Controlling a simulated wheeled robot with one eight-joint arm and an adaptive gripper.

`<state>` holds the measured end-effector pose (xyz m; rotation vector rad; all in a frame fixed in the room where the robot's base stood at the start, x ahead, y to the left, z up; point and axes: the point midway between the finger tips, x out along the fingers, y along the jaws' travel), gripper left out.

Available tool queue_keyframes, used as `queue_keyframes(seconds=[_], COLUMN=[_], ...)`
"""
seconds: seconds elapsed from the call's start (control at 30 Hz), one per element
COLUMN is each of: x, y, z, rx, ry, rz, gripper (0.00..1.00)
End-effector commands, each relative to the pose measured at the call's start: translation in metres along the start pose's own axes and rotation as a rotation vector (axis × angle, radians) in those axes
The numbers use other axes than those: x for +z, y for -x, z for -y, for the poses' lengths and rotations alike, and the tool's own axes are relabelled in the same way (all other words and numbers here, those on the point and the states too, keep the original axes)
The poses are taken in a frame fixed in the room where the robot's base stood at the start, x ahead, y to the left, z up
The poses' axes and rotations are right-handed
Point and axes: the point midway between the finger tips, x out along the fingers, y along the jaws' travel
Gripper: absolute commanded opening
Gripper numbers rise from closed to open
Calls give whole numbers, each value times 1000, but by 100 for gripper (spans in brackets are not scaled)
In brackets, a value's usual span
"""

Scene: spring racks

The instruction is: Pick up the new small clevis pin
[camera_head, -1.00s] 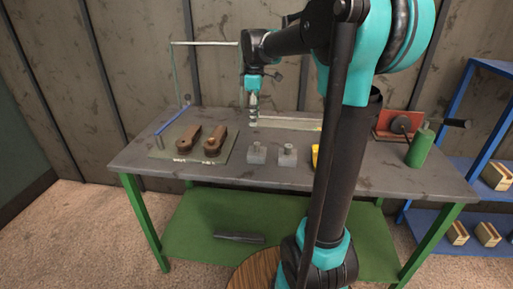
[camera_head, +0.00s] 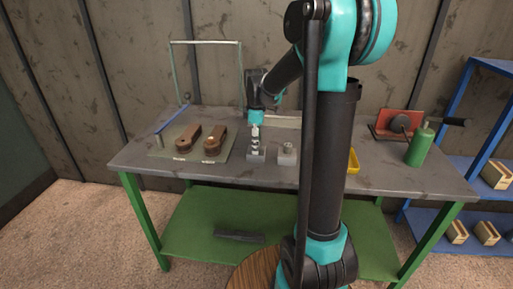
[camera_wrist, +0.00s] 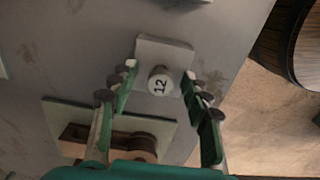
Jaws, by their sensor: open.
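My gripper (camera_head: 255,145) points straight down over the left of two grey blocks on the bench. In the wrist view, the block (camera_wrist: 150,45) carries an upright light pin (camera_wrist: 160,82) with "12" on its top. The open fingers (camera_wrist: 160,105) stand on either side of that pin, apart from it. In the head view the gripper hides most of this pin, and the block (camera_head: 256,158) shows below the fingertips. A second pin (camera_head: 288,148) stands on the right block (camera_head: 287,159). I cannot tell by label which pin is the small one.
A mat (camera_head: 162,150) with two brown clevis parts (camera_head: 188,138) (camera_head: 215,137) and a small upright pin (camera_head: 159,141) lies left. A green bottle (camera_head: 419,146) and a red device (camera_head: 392,124) stand right. A wire frame rises behind.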

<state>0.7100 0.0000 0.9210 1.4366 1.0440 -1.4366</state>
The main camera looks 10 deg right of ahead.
Motion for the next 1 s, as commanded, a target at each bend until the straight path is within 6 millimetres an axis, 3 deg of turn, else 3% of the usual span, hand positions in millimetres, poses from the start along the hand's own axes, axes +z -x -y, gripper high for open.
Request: queue_keyframes(seconds=[0.23, 0.63, 1.0], x=[0, 0, 0], y=[-2, -1, 1], z=[0, 0, 0], rx=[0, 0, 0], ry=[0, 0, 0], rz=[0, 0, 0], gripper=[48, 0, 0])
